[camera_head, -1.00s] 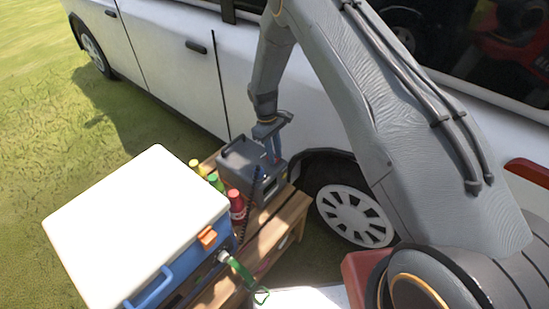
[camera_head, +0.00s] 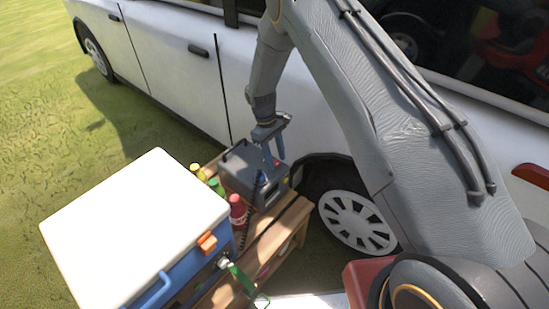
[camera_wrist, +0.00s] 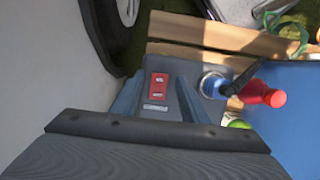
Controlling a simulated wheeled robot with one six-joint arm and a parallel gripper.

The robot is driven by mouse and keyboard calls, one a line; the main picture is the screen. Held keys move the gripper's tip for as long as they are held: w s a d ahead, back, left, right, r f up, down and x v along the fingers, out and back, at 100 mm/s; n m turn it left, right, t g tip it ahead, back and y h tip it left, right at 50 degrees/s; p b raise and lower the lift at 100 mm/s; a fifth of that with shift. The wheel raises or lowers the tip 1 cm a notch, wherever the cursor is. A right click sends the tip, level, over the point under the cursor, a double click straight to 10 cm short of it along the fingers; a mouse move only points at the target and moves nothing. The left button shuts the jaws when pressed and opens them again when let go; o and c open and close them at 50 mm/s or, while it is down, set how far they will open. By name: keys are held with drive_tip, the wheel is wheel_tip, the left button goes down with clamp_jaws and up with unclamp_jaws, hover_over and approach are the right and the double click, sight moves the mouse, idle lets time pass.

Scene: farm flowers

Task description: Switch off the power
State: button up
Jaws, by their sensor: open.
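A dark grey power box (camera_head: 240,172) with a top handle stands on the wooden bench beside the white car. In the wrist view, a red switch (camera_wrist: 158,84) with white markings sits on the box's grey panel (camera_wrist: 205,66). My gripper (camera_head: 274,156) points down at the box's right end in the head view. In the wrist view my gripper (camera_wrist: 158,82) is open, with one blue-grey finger on each side of the red switch and nothing held. I cannot tell whether the fingers touch the panel.
A blue cooler (camera_head: 165,285) with a white lid (camera_head: 135,220) stands at left on the bench (camera_head: 280,232). Red (camera_head: 238,207), green and yellow bottles stand between cooler and box. The white car (camera_head: 170,70) is close behind. A dark cord runs beside the box.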

drive_tip(key=b+v, duration=0.1)
drive_tip(key=v, duration=0.6)
drive_tip(key=shift+r, duration=0.35)
drive_tip(key=s+d+r+m+t+y+p, duration=0.1)
drive_tip(key=s+d+r+m, duration=0.1)
drive_tip(key=s+d+r, duration=0.35)
drive_tip(key=s+d+r+m, duration=0.25)
drive_tip(key=s+r, duration=0.35)
drive_tip(key=r, duration=0.3)
drive_tip(key=s+d+r+m, duration=0.2)
drive_tip(key=s+d+r, duration=0.1)
drive_tip(key=s, duration=0.6)
drive_tip(key=s+d+r+m+t+y+p, duration=0.1)
drive_tip(key=s+r, duration=0.3)
drive_tip(key=s, duration=0.6)
drive_tip(key=shift+s+d+m, duration=0.15)
drive_tip(key=shift+d+m, duration=0.7)
drive_tip(key=shift+d, duration=0.05)
